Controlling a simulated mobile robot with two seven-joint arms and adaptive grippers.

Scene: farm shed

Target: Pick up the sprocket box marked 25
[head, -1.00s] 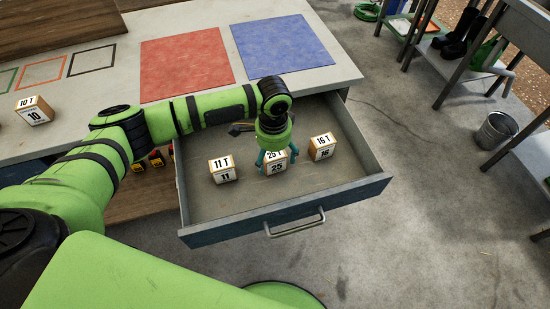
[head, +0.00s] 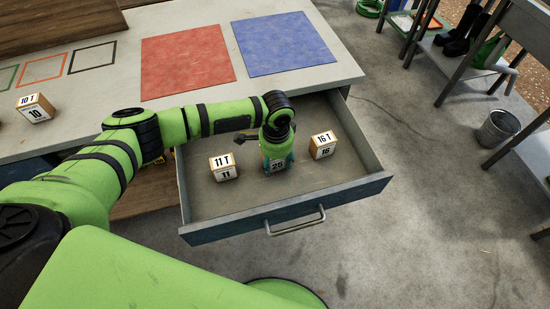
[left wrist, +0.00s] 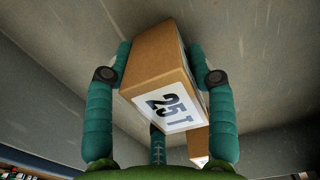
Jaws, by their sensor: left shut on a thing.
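The sprocket box marked 25 (head: 277,165) is in the open drawer, between the box marked 11 and the box marked 16. My left gripper (head: 277,158) is over it from above, shut on it, and hides its top. In the left wrist view the box's brown side and white "25 T" label (left wrist: 167,105) show between the teal fingers. I cannot tell whether the box is clear of the drawer floor. My right gripper is not in view.
The box marked 11 (head: 223,167) and the box marked 16 (head: 323,145) stand close on either side in the drawer (head: 290,215). A box marked 10 (head: 36,108) stands on the bench. Red (head: 187,60) and blue (head: 284,43) squares on the bench are bare.

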